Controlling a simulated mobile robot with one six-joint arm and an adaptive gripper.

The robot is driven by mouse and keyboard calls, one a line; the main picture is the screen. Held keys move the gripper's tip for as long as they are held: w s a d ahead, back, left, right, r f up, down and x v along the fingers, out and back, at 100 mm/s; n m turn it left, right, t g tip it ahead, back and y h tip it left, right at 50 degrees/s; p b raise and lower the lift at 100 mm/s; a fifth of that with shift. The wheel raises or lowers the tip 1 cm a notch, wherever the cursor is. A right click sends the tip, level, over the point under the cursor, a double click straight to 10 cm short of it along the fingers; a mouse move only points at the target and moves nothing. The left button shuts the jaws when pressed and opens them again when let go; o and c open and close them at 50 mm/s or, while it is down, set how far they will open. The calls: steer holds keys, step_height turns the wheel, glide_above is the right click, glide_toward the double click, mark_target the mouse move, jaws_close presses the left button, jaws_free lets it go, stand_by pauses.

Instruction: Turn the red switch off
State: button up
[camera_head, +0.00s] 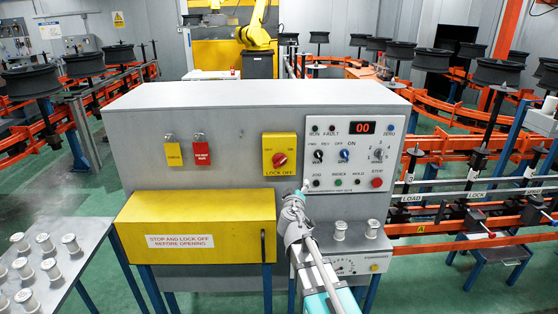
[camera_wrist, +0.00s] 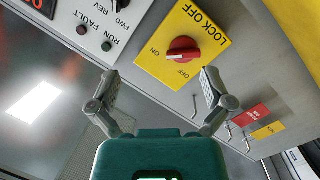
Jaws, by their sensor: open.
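The red switch (camera_head: 280,160) is a rotary knob on a yellow LOCK OFF plate (camera_head: 267,141), on the front of the grey cabinet. In the wrist view the red knob (camera_wrist: 184,50) sits on its yellow plate (camera_wrist: 150,67), with ON and OFF printed beside it. Its handle appears to point towards ON. My gripper (camera_head: 294,195) is below and slightly right of the switch in the head view. In the wrist view my gripper (camera_wrist: 161,75) has its two fingers spread, with nothing between them. The knob lies beyond the fingertips, apart from them.
A control panel (camera_head: 335,182) with a red display is right of the switch. Yellow and red tags (camera_head: 202,152) hang at left. A yellow box (camera_head: 195,217) juts out below. Metal spools (camera_head: 340,230) stand on the ledge at lower right.

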mark_target(279, 162)
steer(key=a+n+y, duration=0.1)
steer(key=w+a+r+n+y, duration=0.1)
steer(key=a, duration=0.1)
steer(key=a+r+n+t+y, duration=0.1)
steer(key=a, duration=0.1)
steer(key=shift+w+a, duration=0.1)
steer(key=shift+w, duration=0.05)
steer(key=shift+w, duration=0.1)
steer(key=w, duration=1.3)
steer(key=shift+w, duration=0.3)
steer(key=c, duration=0.8)
